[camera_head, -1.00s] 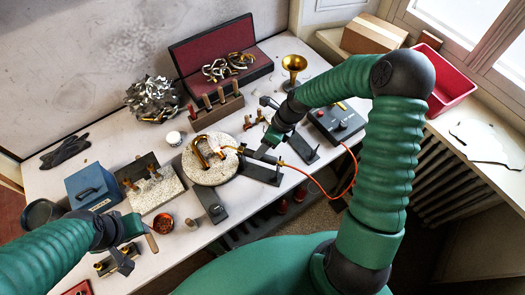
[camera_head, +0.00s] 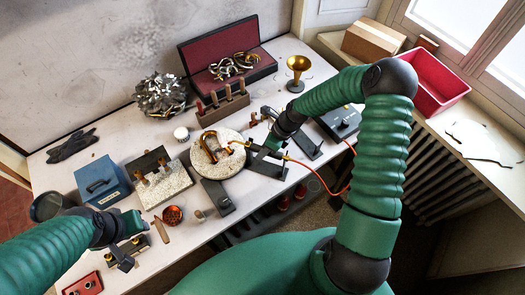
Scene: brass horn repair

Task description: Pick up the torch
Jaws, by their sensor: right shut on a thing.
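The torch (camera_head: 285,157) has a brass-coloured nozzle and an orange hose trailing right. My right gripper (camera_head: 262,152) is shut on the torch, at the right edge of the round pale soldering board (camera_head: 232,166). The torch's nozzle end points left, toward the curved brass tube (camera_head: 209,143) on the board. Whether the torch touches anything below is too small to tell. My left gripper (camera_head: 128,242) is at the lower left, over the table's front edge; its fingers are too unclear to tell open from shut.
A grey block (camera_head: 217,197) stands in front of the board. A red-brown bowl (camera_head: 172,215), wooden-handled tool (camera_head: 161,231) and blue box (camera_head: 103,183) lie left. A wooden rack (camera_head: 222,108), open case (camera_head: 190,58) and brass bell (camera_head: 298,66) are behind. A control box (camera_head: 341,123) is right.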

